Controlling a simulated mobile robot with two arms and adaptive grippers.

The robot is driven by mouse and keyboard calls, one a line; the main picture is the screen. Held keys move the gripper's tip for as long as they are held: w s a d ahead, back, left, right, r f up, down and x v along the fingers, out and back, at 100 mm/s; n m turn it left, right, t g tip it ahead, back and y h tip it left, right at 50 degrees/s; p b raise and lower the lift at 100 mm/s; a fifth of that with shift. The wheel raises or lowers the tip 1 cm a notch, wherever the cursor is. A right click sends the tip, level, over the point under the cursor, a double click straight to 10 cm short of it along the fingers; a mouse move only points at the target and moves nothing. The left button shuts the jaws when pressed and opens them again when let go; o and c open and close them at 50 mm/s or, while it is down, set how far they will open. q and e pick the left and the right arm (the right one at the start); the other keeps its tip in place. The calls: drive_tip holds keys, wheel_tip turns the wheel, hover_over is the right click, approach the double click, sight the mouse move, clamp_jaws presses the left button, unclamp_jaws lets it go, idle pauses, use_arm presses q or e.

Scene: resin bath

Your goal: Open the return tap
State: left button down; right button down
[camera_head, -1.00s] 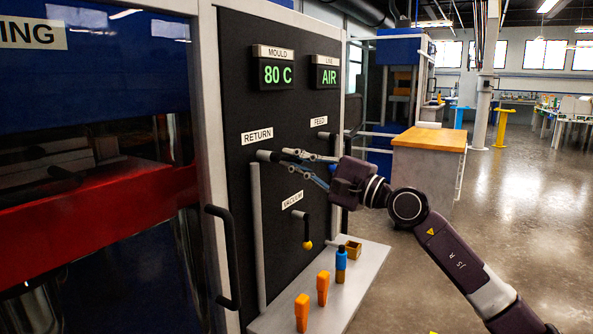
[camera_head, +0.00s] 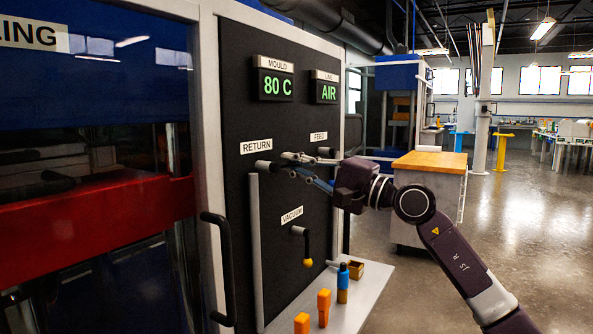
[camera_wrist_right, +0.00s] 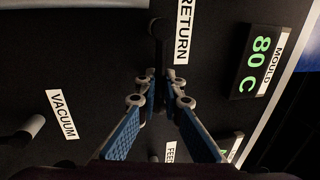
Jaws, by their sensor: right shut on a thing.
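The return tap (camera_head: 264,166) is a dark stub on the black panel, below the RETURN label (camera_head: 256,147). It also shows in the right wrist view (camera_wrist_right: 159,30), straight ahead of the fingers. My right gripper (camera_head: 283,164) reaches in from the right, its fingertips right beside the stub. In the right wrist view its blue-padded fingers (camera_wrist_right: 161,82) come together at the tap. It is shut on the return tap's handle, which is mostly hidden between the fingers. My left gripper is out of view.
The feed tap (camera_head: 326,151) is close behind my right gripper. The vacuum tap (camera_head: 302,233), with a yellow-tipped lever hanging down, is below. A shelf (camera_head: 350,312) holds orange pieces and a blue-orange bottle (camera_head: 343,283). A black door handle (camera_head: 221,268) stands left.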

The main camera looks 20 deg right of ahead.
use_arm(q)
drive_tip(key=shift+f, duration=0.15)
use_arm(e)
drive_tip(key=shift+s+a+r+n, duration=0.1)
drive_tip(key=shift+a+r+n, duration=0.2)
drive_tip(key=shift+r, duration=0.05)
drive_tip(key=c, duration=2.4)
unclamp_jaws()
drive_tip(key=shift+a, duration=0.1)
drive_tip(key=o, duration=0.3)
drive_tip(key=shift+w+a+f, duration=0.1)
drive_tip(key=shift+w+a, duration=0.15)
drive_tip(key=shift+a, duration=0.2)
drive_tip(key=shift+s+d+f, duration=0.1)
drive_tip(key=shift+d+f, duration=0.05)
drive_tip(key=shift+d, duration=0.35)
drive_tip(key=shift+s+d+f, duration=0.1)
drive_tip(key=shift+s+d, duration=0.1)
drive_tip(key=shift+s, duration=0.05)
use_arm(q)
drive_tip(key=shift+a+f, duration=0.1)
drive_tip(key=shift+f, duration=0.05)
use_arm(e)
drive_tip(key=shift+v, duration=5.5)
drive_tip(key=shift+s+a, duration=0.1)
